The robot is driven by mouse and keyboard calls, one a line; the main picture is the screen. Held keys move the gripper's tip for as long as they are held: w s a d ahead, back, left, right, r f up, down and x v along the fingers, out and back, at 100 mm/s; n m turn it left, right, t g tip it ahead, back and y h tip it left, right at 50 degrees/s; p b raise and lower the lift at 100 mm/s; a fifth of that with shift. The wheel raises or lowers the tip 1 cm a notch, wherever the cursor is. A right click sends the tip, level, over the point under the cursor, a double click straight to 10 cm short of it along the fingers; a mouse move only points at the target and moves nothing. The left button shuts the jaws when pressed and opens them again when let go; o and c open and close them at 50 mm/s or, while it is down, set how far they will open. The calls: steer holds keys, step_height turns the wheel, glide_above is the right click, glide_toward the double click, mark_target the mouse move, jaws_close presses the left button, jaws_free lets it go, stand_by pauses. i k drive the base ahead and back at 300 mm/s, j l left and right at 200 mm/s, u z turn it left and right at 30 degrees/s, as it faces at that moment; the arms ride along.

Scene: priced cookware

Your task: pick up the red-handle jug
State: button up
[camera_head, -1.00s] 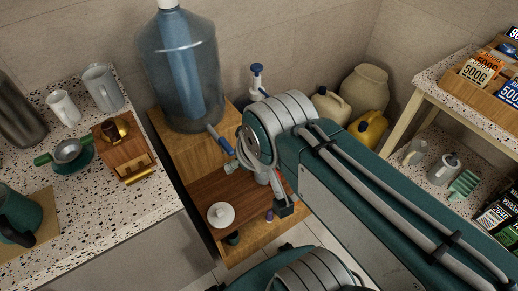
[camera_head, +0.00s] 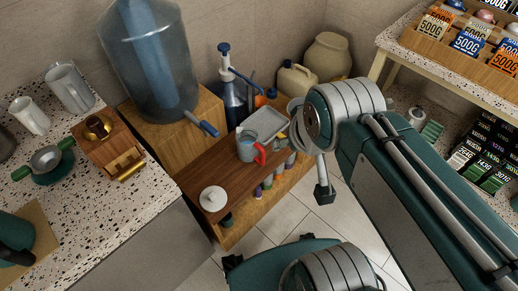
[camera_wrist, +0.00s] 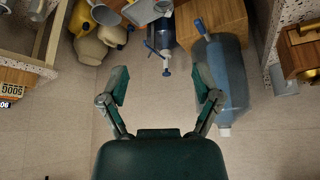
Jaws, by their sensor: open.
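The red-handle jug (camera_head: 248,149) is a grey jug with a red handle on its right side. It stands upright on the low wooden shelf unit, left of my arm in the head view. My gripper (camera_head: 324,190) hangs over the floor to the right of the jug, apart from it. In the wrist view, my gripper (camera_wrist: 164,84) has its two fingers spread wide with nothing between them. I cannot make out the jug for certain in the wrist view.
A large water bottle (camera_head: 152,60) and a blue pump dispenser (camera_head: 229,85) stand behind. A speckled counter (camera_head: 130,215) is at left. Tiled floor is clear at centre.

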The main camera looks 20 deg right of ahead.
mark_target(248, 148)
steer(key=i+l+u, duration=0.2)
steer(key=l+u, duration=0.15)
steer(key=l, duration=0.3)
steer(key=i+l+u, duration=0.15)
steer(key=l+u, duration=0.2)
steer(key=l, duration=0.4)
steer(key=l+u, duration=0.35)
steer(key=l, duration=0.35)
steer(key=i, duration=0.05)
